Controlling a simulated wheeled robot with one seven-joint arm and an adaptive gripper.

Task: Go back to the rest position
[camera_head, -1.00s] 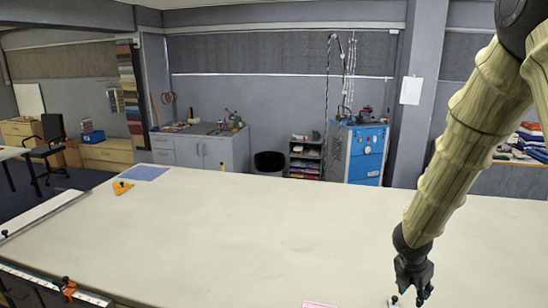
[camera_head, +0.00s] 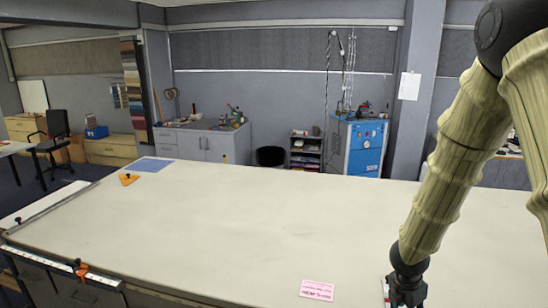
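My gripper (camera_head: 405,296) is black and hangs low over the right front part of the long pale table (camera_head: 220,220), cut by the bottom edge of the picture. Its fingertips are small and partly out of view, so I cannot tell whether it is open or shut. A small white and red thing (camera_head: 386,290) shows just left of the gripper; I cannot tell whether they touch. My arm in its ribbed beige cover comes down from the upper right.
A pink note (camera_head: 317,290) lies at the table's front. An orange tool (camera_head: 128,179) and a blue sheet (camera_head: 153,165) lie at the far left. A metal rail (camera_head: 55,207) runs along the left edge. An orange clamp (camera_head: 81,270) sits at the front left edge. The table's middle is clear.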

